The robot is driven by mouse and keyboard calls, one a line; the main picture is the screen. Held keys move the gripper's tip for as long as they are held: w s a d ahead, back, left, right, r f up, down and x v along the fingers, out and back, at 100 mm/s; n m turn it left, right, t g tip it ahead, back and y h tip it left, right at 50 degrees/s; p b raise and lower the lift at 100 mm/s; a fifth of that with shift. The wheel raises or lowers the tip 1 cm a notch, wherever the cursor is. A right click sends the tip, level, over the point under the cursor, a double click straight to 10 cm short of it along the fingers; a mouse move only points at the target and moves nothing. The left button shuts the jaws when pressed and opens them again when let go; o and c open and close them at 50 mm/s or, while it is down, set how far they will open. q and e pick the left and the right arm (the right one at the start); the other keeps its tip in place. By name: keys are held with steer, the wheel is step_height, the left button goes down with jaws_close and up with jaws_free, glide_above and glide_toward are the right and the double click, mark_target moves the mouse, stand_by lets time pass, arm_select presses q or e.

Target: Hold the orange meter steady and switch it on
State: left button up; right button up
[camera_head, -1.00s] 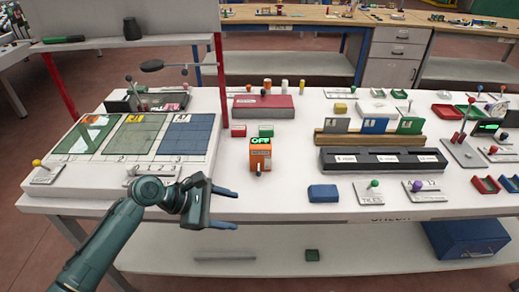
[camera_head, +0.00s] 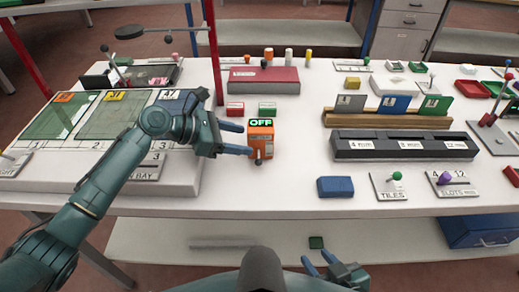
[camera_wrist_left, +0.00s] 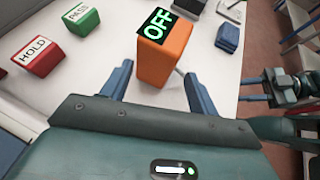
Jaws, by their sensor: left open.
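The orange meter (camera_head: 261,144) stands upright on the white table, and its top display reads OFF in green. A small dark-tipped lever (camera_head: 258,161) shows low on its front. My left gripper (camera_head: 247,139) is open at the meter's left side, its fingers pointing at it. In the left wrist view, the meter (camera_wrist_left: 165,58) stands between and just beyond the open fingertips (camera_wrist_left: 160,78); I cannot tell whether either finger touches it. My right gripper (camera_head: 317,257) is open and empty, low in front of the table edge.
A red HOLD block (camera_head: 235,109) and a green PASS block (camera_head: 267,109) stand behind the meter. A blue block (camera_head: 335,187) lies to its front right. A black slotted holder (camera_head: 403,146) is to the right. The glass panel bay (camera_head: 110,165) is at left.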

mark_target(250, 140)
arm_select(q)
steer(key=shift+w+d+f+b, duration=0.2)
steer(key=shift+d+f+b, duration=0.45)
steer(key=shift+f, duration=0.05)
steer(key=shift+w+d+p, duration=0.25)
steer(key=shift+d+p, duration=0.65)
steer(key=shift+x, duration=1)
arm_select(e)
steer(key=shift+w+f, duration=0.15)
steer(key=shift+f, duration=0.05)
arm_select(q)
steer(key=shift+a+f, duration=0.1)
steer(key=shift+f, duration=0.05)
